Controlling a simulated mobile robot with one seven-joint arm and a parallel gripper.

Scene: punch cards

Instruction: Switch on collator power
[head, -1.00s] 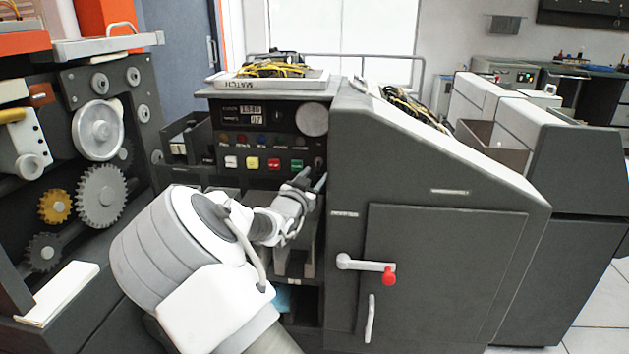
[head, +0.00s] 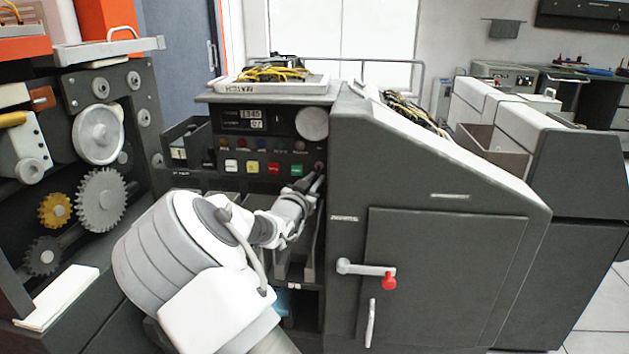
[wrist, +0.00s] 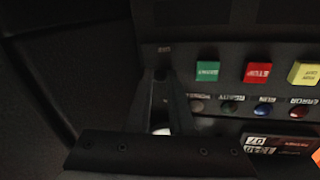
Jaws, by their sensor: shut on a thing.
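The collator's dark control panel (head: 283,148) faces me in the head view. Its power switch, a small dark knob (wrist: 161,74), is at the panel's lower right corner in the head view. The wrist view shows the panel upside down. My gripper (head: 315,178) is at that corner, and its fingers (wrist: 161,84) are closed around the knob, hiding much of it. The green start button (wrist: 208,72) is just beside the fingers. A red stop button (wrist: 258,73) and a yellow button (wrist: 304,73) are farther along. The lamps above the buttons look dim.
A tray (head: 262,89) with yellow cables lies on top of the collator. The sloped cabinet (head: 430,200) stands close to the right of my gripper, with a red-knobbed handle (head: 388,281). A geared machine (head: 102,190) stands on the left.

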